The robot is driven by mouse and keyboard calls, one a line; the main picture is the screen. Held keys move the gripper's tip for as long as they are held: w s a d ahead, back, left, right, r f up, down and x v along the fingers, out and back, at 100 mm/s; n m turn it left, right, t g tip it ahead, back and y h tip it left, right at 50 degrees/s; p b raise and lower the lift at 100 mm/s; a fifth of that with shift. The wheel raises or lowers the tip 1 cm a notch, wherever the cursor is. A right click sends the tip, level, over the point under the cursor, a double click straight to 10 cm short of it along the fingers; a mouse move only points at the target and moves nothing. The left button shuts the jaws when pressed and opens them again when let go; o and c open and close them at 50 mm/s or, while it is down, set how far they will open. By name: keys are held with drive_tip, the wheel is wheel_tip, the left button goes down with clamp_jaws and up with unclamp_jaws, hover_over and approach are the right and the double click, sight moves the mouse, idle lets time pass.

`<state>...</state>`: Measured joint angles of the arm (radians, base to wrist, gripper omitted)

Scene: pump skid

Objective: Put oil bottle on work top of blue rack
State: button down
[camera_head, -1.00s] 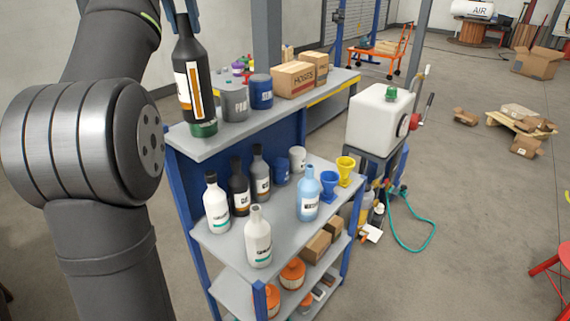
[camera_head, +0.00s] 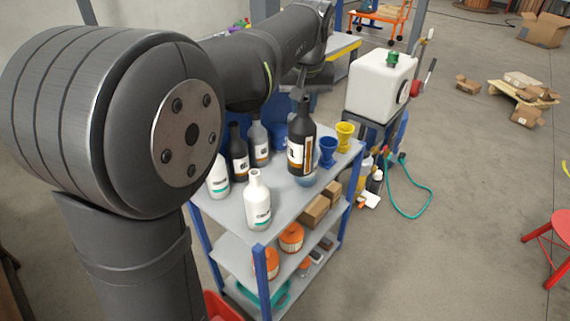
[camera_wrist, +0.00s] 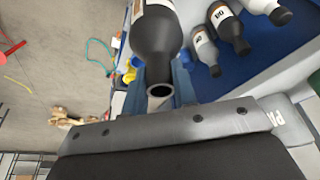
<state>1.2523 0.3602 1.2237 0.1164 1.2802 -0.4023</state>
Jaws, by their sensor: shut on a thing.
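The oil bottle (camera_head: 301,142) is dark, with a white and orange label. My gripper (camera_head: 302,92) is shut on its neck from above and holds it upright over the grey work top (camera_head: 286,205) of the blue rack. I cannot tell whether its base touches the surface. In the wrist view, the oil bottle (camera_wrist: 157,42) shows mouth-on between the fingers (camera_wrist: 165,84).
A white bottle (camera_head: 257,203) stands at the front of the work top. Several other bottles stand at its left and back. Blue (camera_head: 327,152) and yellow (camera_head: 344,137) funnels stand at the right.

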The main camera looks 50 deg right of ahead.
drive_tip(key=s+f+n, duration=0.1)
drive_tip(key=s+f, duration=0.4)
drive_tip(key=f, duration=0.2)
drive_tip(key=w+d+f, duration=0.1)
drive_tip(key=w+f, duration=1)
drive_tip(key=shift+w, duration=0.4)
drive_tip(key=shift+f, duration=0.25)
drive_tip(key=c, duration=1.2)
unclamp_jaws()
drive_tip(key=shift+o, duration=0.2)
drive_tip(key=v, duration=1.2)
